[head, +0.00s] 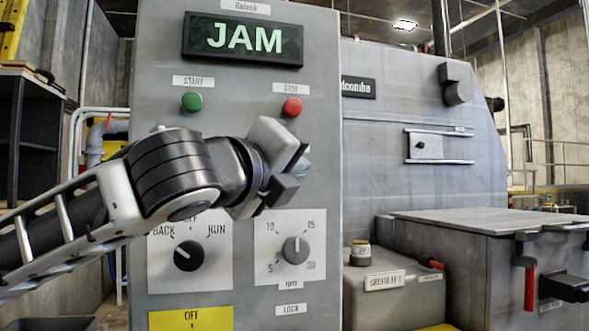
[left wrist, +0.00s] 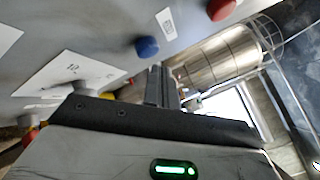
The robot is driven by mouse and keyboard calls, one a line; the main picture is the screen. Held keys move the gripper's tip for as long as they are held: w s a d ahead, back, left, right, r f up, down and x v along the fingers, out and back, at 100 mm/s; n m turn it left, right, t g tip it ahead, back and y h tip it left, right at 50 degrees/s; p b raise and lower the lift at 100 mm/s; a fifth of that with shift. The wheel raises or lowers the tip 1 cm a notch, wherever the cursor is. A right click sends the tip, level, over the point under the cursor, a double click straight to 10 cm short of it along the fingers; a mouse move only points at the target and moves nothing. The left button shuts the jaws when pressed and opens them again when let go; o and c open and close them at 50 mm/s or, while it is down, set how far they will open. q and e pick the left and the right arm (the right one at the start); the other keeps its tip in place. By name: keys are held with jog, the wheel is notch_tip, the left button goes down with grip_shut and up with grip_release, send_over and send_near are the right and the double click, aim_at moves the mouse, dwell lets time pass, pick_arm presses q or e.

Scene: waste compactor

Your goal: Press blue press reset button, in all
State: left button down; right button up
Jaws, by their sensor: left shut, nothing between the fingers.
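The grey control panel (head: 240,70) fills the middle of the head view, with a lit display (head: 243,38) reading JAM. The blue reset button (left wrist: 147,47) shows in the left wrist view; in the head view my left arm and gripper hide it. My left gripper (head: 289,172) is in front of the panel, below the red stop button. In the left wrist view its fingers (left wrist: 161,86) are shut and empty, close to the blue button. I cannot tell whether they touch it. My right gripper is not in view.
The green start button (head: 192,101) and red stop button (head: 291,107) sit above my gripper. A mode knob (head: 188,255) and a numbered dial (head: 295,250) are below. The compactor body (head: 425,120) and a grey bench (head: 480,225) with a red handle (head: 529,287) stand right.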

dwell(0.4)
pick_arm(q)
jog(key=shift+w+a+p, duration=0.15)
jog(key=shift+w+p, duration=0.25)
jog(key=shift+p, duration=0.05)
jog(key=shift+w+a+p, duration=0.2)
jog(key=shift+w+p, duration=0.25)
jog(key=shift+w, duration=0.05)
dwell(0.7)
dwell(0.4)
jog(key=shift+s+d, duration=0.3)
jog(key=shift+s, duration=0.55)
